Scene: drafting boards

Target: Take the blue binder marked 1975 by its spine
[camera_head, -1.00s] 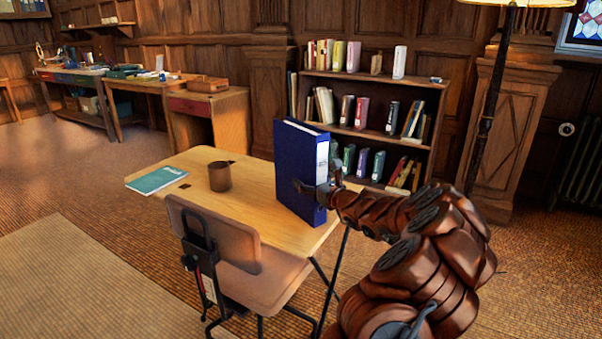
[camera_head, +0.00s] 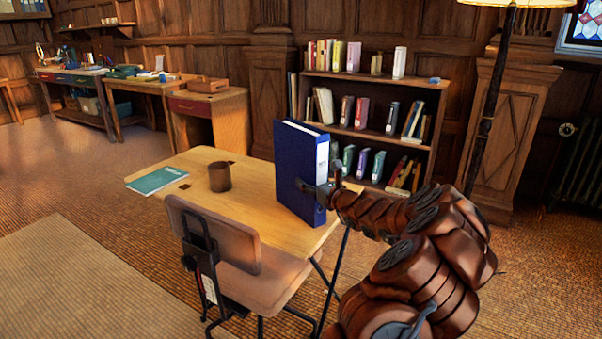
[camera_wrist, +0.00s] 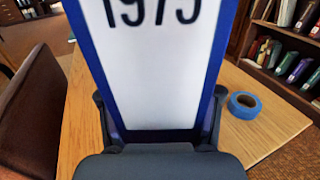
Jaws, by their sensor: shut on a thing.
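The blue binder (camera_head: 297,172) stands upright near the right end of the wooden table (camera_head: 250,180). In the wrist view, its spine (camera_wrist: 160,70) fills the middle and carries a white label with 1975 in dark figures, cut off at the top. My gripper (camera_head: 318,193) is at the spine side of the binder, low on it. In the wrist view, my gripper's fingers (camera_wrist: 158,130) sit one on each side of the spine and are shut on it. The binder's base is hidden behind the gripper in the wrist view.
A brown mug (camera_head: 219,177) and a teal book (camera_head: 157,180) lie left on the table. A roll of blue tape (camera_wrist: 244,105) is right of the binder. A chair (camera_head: 235,255) stands in front. A bookshelf (camera_head: 372,82) is behind.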

